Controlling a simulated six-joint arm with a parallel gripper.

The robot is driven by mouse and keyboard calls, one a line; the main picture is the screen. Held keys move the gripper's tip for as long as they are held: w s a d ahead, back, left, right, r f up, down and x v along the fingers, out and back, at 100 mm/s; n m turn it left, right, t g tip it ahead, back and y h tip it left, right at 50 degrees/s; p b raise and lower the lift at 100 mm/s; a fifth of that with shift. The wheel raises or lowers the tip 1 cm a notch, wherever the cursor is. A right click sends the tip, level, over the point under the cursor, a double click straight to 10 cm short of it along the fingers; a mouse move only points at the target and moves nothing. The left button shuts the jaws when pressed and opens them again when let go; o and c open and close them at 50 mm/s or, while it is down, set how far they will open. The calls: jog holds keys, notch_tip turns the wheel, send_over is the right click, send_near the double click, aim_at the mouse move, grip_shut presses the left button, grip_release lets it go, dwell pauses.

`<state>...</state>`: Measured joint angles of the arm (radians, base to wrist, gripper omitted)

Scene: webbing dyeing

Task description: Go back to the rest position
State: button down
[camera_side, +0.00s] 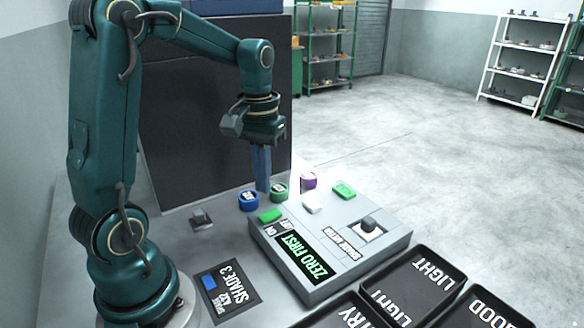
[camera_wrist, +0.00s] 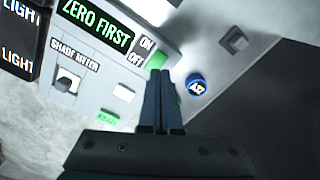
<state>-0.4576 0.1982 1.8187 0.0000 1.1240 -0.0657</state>
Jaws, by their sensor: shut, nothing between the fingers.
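My gripper (camera_side: 262,190) is shut and empty, pointing down beside the grey shade meter (camera_side: 322,282). In the wrist view its closed fingers (camera_wrist: 167,76) cover part of the meter's near edge. The meter's display reads "ZERO FIRST". A blue round piece (camera_side: 248,201) stands left of the fingertips in the side view, and a green round piece (camera_side: 279,191) stands just to their right. The blue one also shows in the wrist view (camera_wrist: 196,84), where the green one is mostly hidden behind the fingers. I cannot tell whether the fingertips touch anything.
A purple round piece (camera_side: 309,181) stands behind the meter. Black trays (camera_side: 452,259) lie at the front right. A "SHADE 3" card (camera_side: 246,296) lies on the table, with a small grey block on a plate (camera_side: 202,220) behind it. A dark panel (camera_side: 175,150) stands behind the arm.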

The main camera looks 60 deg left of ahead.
jog(key=shift+r, duration=0.4)
jog(key=s+d+r+m+t, duration=0.3)
jog(key=s+d+m+t, duration=0.2)
jog(key=s+d, duration=0.3)
jog(key=shift+s+d+m+t, duration=0.3)
jog(key=shift+d+m, duration=0.2)
jog(key=shift+d, duration=1.3)
